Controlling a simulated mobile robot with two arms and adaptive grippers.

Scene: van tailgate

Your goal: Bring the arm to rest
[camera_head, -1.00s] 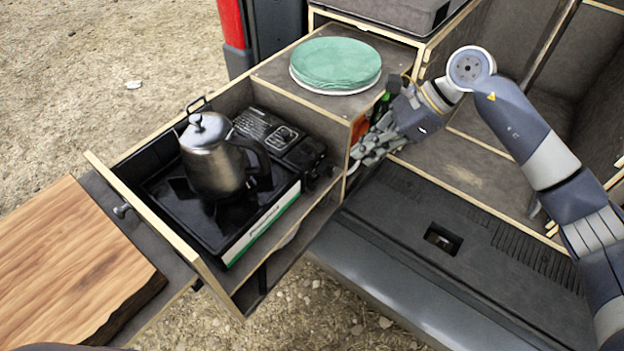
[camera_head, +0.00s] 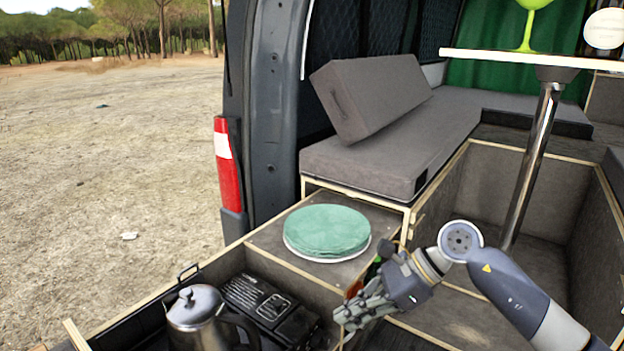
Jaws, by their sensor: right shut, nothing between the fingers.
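My right gripper (camera_head: 352,318) is shut and empty. It is above the tailgate area, just right of the drawer box and in front of the plate's box, with its fingers toward the lower left. My right arm (camera_head: 515,292) comes in from the lower right corner, bent at the wrist. Part of something orange and green shows behind the gripper; the hand hides most of it. My left gripper is not in the picture.
A table leg (camera_head: 531,165) holds a white table (camera_head: 500,58). Grey cushions (camera_head: 385,155) lie behind.

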